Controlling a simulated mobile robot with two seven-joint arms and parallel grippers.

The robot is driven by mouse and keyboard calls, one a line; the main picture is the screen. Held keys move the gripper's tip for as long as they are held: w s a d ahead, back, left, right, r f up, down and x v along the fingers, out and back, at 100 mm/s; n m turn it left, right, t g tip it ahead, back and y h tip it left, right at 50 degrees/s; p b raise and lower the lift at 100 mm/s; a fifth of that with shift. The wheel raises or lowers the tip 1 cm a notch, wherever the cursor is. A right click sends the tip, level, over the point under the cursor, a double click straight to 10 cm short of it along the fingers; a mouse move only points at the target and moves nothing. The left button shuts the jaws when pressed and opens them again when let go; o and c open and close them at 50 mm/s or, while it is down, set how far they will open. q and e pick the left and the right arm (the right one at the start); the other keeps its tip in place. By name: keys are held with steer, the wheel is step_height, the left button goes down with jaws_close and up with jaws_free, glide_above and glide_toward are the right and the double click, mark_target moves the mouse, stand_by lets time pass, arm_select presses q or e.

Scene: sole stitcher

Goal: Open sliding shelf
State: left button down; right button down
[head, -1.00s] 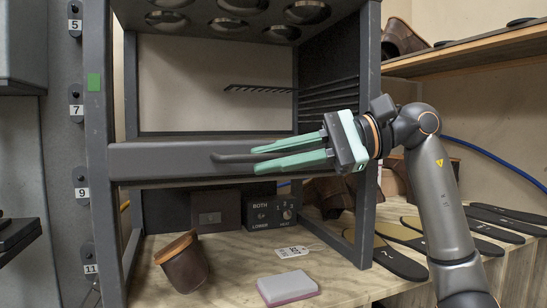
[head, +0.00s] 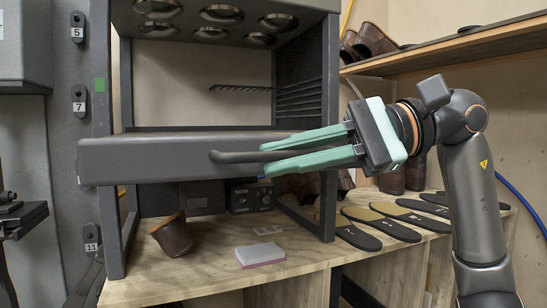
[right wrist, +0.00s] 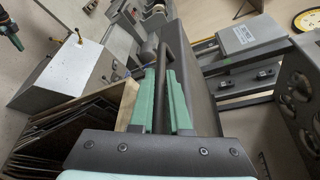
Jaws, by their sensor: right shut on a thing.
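The sliding shelf (head: 140,164) is a dark grey drawer-like panel in the rack, at mid-height in the head view. Its front stands out ahead of the rack's uprights, so it is at least partly slid out. A bar handle (head: 226,157) runs along its front. My right gripper (head: 270,159) has its green fingers shut around the handle's right part, pointing left. In the right wrist view the handle (right wrist: 161,85) lies between the two fingers (right wrist: 165,105).
Below the shelf are a brown leather piece (head: 172,236), a white-and-pink block (head: 260,255) and a control box (head: 251,196) on the wooden bench (head: 205,277). Several dark soles (head: 395,229) lie at right. A wooden shelf (head: 450,42) holds shoes above.

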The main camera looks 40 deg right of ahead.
steer(key=shift+s+a, duration=0.2)
steer(key=shift+s, duration=0.6)
steer(key=shift+s+a, duration=0.2)
steer(key=shift+s, duration=0.55)
steer(key=c, duration=0.9)
jaws_free()
steer(key=v, duration=1.2)
steer(key=shift+s+d+r, duration=0.1)
steer(key=shift+d, duration=0.15)
